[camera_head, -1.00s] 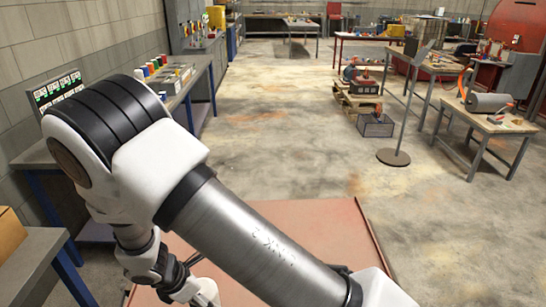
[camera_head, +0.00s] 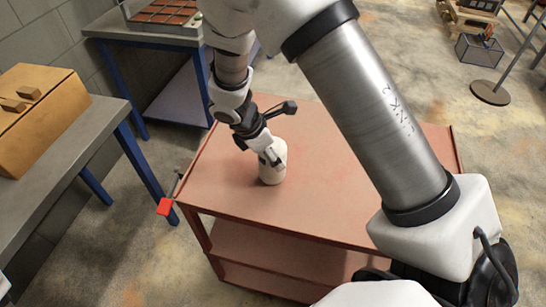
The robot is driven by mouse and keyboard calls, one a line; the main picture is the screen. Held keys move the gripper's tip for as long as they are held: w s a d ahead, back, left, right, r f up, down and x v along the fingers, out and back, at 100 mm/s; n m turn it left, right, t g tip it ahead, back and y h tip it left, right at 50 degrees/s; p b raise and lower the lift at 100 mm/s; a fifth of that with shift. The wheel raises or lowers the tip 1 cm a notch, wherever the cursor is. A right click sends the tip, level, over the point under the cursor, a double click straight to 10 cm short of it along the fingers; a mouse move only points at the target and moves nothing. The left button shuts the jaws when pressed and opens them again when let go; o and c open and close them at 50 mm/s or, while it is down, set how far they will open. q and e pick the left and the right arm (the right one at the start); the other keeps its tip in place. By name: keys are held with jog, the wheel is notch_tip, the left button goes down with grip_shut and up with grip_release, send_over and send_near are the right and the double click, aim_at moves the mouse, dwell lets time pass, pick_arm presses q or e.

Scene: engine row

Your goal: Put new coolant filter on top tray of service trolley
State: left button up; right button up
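The service trolley (camera_head: 335,195) is red-brown, with a flat top and lower shelves. My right gripper (camera_head: 274,156) reaches down from the upper left, its fingers around the filter's upper part. It looks shut on the filter; the far finger is hidden. My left gripper is not in view.
A grey bench with blue legs (camera_head: 62,160) carries a tan box (camera_head: 40,112) at the left. Another bench with a sectioned tray (camera_head: 163,14) stands behind. The right part of the top is free behind my arm link.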

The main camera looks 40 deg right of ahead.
jog(key=shift+a+f, duration=0.1)
jog(key=shift+f, duration=0.3)
jog(key=shift+w, duration=0.3)
jog(key=o, duration=1)
jog(key=shift+d+f, duration=0.15)
jog(key=shift+d, duration=0.1)
jog(key=shift+c, duration=0.2)
jog(key=o, duration=0.4)
jog(key=shift+s+a, duration=0.15)
jog(key=shift+s, duration=0.1)
jog(key=shift+w, duration=0.1)
jog(key=shift+w+r, duration=0.1)
jog(key=shift+r, duration=0.3)
jog(key=v, duration=1.1)
jog(key=shift+a+r+p, duration=0.15)
jog(key=shift+r+p, duration=0.1)
jog(key=shift+p, duration=0.1)
